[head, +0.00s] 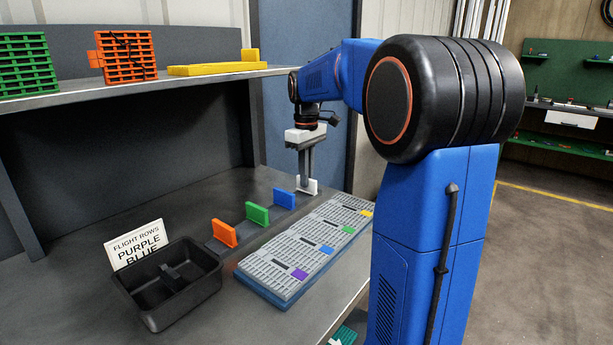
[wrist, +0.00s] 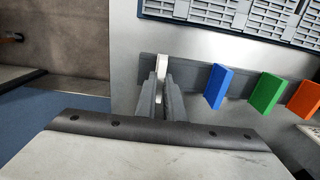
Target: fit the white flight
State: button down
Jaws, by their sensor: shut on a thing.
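The white flight (head: 313,188) stands upright at the far end of the dark grey strip, and it also shows in the wrist view (wrist: 162,65). My gripper (head: 304,180) points down over it with its fingers on either side; the fingers (wrist: 158,88) hide part of it in the wrist view. My gripper is shut on the white flight, which looks still at strip height. The grey conveyor belt (head: 272,269) lies beside the strip, with purple, blue, green and yellow marks along its edge. A sign (head: 137,245) reads "FLIGHT ROWS PURPLE BLUE".
Blue (head: 284,199), green (head: 257,213) and orange (head: 223,233) flights stand along the same strip (head: 240,226). A black bin (head: 150,302) sits at the front left. A shelf (head: 130,88) above the back left bears green, orange and yellow items.

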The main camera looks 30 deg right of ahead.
jog(key=shift+r, duration=1.95)
